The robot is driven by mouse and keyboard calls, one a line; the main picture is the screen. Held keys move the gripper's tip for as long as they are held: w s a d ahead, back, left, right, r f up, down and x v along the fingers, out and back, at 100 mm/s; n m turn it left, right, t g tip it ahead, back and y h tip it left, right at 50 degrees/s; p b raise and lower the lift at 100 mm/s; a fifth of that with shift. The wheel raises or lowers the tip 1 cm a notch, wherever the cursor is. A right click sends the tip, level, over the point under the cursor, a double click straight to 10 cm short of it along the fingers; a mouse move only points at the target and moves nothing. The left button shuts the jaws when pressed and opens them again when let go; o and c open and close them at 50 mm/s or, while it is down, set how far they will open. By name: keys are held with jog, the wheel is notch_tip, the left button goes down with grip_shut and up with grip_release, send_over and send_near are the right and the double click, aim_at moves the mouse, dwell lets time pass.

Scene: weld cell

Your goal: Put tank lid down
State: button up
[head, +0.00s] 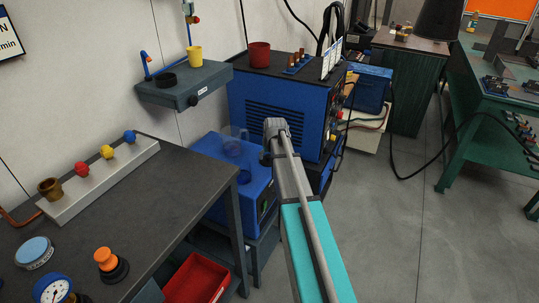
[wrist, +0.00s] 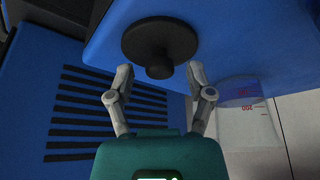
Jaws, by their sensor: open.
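The tank lid (wrist: 160,42) is a black disc with a round knob. In the wrist view it lies against the blue top of the tank (wrist: 245,55), near its edge. My gripper (wrist: 159,73) is open, with one finger on each side of the knob and a visible gap to both. In the head view my gripper (head: 271,152) is over the tank's right part.
A clear jug (head: 232,143) stands on the tank; the wrist view shows it (wrist: 243,120) right of my gripper. The vented blue welder (head: 277,108) rises close behind. A dark bench (head: 150,195) stands at left, with a red bin (head: 197,280) below. Open floor lies right.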

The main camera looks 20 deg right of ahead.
jog(key=p+v, duration=0.9)
jog(key=v, duration=0.2)
jog(key=shift+p, duration=0.4)
jog(key=shift+r, duration=0.15)
jog(key=shift+s, duration=0.1)
dwell(0.7)
